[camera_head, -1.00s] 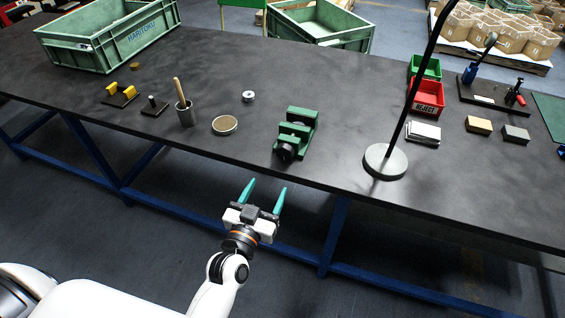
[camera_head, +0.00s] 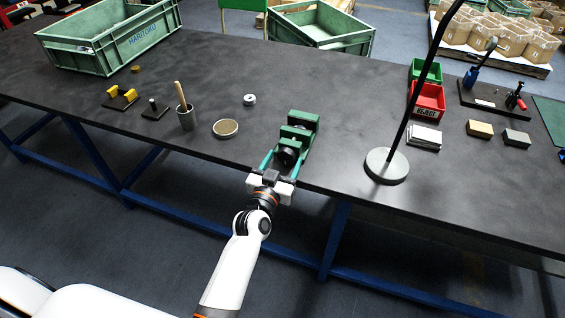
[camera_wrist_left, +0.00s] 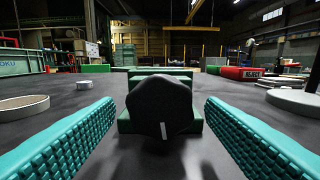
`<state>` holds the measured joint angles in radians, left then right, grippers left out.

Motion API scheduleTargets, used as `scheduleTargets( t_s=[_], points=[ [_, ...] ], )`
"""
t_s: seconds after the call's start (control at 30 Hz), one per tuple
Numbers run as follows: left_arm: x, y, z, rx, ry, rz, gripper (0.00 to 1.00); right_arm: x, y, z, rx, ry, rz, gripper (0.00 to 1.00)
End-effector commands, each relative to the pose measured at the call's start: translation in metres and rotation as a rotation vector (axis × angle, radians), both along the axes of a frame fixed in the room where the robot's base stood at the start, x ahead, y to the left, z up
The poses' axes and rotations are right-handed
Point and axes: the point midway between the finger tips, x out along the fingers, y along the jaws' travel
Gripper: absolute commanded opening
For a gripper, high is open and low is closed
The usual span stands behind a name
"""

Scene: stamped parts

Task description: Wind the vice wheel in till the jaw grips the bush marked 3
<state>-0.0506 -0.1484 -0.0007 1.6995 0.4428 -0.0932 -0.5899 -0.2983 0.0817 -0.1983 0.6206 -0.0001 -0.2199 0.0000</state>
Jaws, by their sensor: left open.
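The green vice (camera_head: 301,128) stands at the front edge of the dark bench in the head view. Its black wheel (camera_head: 287,158) faces me. In the left wrist view the wheel (camera_wrist_left: 161,107) is a dark, many-sided knob with a white mark low on its face, and the green vice body (camera_wrist_left: 193,112) shows behind it. My left gripper (camera_head: 280,160) is open, with one teal finger on each side of the wheel; in the wrist view both fingers look apart from it. The bush marked 3 cannot be made out; the wheel hides the jaw gap in the wrist view. My right gripper is not in view.
A lamp base (camera_head: 386,166) stands right of the vice. A red bin (camera_head: 428,98) is farther right. Bare bench surrounds the vice.

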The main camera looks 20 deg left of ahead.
Motion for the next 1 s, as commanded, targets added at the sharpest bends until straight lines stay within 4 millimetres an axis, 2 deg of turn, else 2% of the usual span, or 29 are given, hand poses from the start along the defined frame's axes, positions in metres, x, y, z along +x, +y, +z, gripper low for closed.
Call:
scheduleTargets(
  t_s=[0.03, 0.3, 0.47, 0.7, 0.83, 1.0],
  points=[
    [0.000, 0.000, 0.000, 0.000, 0.000, 0.000, 0.63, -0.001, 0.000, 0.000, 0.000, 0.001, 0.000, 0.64],
    [0.000, 0.000, 0.000, 0.000, 0.000, 0.000, 0.20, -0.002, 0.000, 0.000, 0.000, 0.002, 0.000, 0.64],
    [0.000, 0.000, 0.004, 0.054, -0.002, 0.000, 0.20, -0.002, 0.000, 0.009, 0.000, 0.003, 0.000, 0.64],
    [0.000, 0.001, 0.004, 0.331, -0.009, -0.001, 0.20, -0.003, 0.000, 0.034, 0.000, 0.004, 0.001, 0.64],
    [0.000, 0.001, 0.002, 0.407, -0.014, -0.001, 0.20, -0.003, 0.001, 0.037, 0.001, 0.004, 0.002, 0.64],
    [0.000, 0.000, 0.000, 0.415, -0.015, -0.001, 0.20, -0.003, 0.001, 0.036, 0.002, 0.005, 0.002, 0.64]
  ],
)
